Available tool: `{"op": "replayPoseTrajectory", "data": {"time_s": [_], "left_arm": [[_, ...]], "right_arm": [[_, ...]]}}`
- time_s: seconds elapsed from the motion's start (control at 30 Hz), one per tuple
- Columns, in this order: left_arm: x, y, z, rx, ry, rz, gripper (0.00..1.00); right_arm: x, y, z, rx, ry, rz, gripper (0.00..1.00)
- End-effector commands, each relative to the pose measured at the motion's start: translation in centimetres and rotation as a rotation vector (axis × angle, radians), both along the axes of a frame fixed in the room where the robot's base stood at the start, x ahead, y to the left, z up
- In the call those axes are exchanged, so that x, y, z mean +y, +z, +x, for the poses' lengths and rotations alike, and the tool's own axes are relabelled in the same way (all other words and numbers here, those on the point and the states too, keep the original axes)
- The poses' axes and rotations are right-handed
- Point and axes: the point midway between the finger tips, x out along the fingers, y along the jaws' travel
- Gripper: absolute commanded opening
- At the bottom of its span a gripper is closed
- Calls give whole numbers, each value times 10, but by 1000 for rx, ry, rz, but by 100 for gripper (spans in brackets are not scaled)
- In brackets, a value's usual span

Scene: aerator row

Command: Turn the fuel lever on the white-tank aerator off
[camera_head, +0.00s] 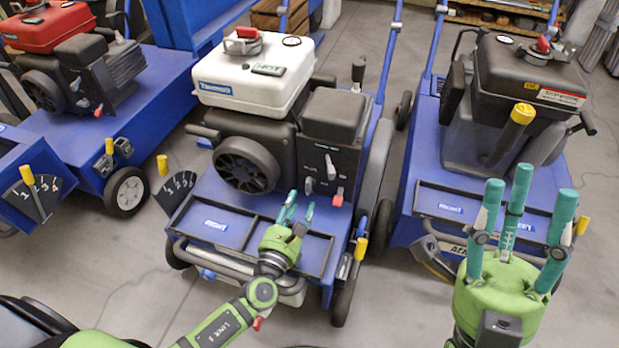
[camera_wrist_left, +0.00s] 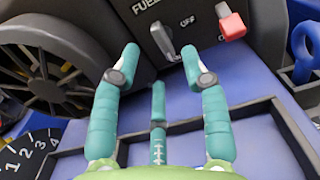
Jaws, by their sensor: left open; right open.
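The white-tank aerator (camera_head: 255,75) stands in the middle of the head view. Its fuel lever (camera_wrist_left: 162,40) is a small grey lever below the word FUEL in the left wrist view. It points down and slightly right, with an OFF mark to its upper right. In the head view the lever (camera_head: 308,186) is small on the dark panel. My left gripper (camera_head: 297,213) is open and empty above the front tray, its fingers toward the panel. In the wrist view the lever shows between the two outer fingertips; I cannot tell whether they touch. My right gripper (camera_head: 516,200) is open and empty at the right.
A red switch (camera_wrist_left: 232,27) sits right of the fuel lever. Another lever (camera_head: 330,166) is higher on the panel. A recoil cover (camera_head: 245,165) is left of the panel. A red-tank machine (camera_head: 45,27) stands left, a black-tank one (camera_head: 530,70) right.

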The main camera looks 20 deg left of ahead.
Motion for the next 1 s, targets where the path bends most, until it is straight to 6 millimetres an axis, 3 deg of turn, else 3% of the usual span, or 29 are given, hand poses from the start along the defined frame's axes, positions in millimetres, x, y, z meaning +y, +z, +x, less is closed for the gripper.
{"op": "replayPoseTrajectory", "data": {"time_s": [0.4, 0.77, 0.9, 1.0], "left_arm": [[-2, 0, 58, -3, 4, -7, 45], [-1, 1, 65, -2, 4, -7, 45], [-1, 1, 64, -2, 5, -7, 0], [-1, 1, 64, -2, 6, -7, 0]], "right_arm": [[-9, -6, -6, -61, -5, 38, 45], [-10, -5, -7, -72, -5, 44, 45], [-10, -5, -7, -72, -5, 44, 45], [-10, -5, -7, -72, -5, 44, 45]]}}
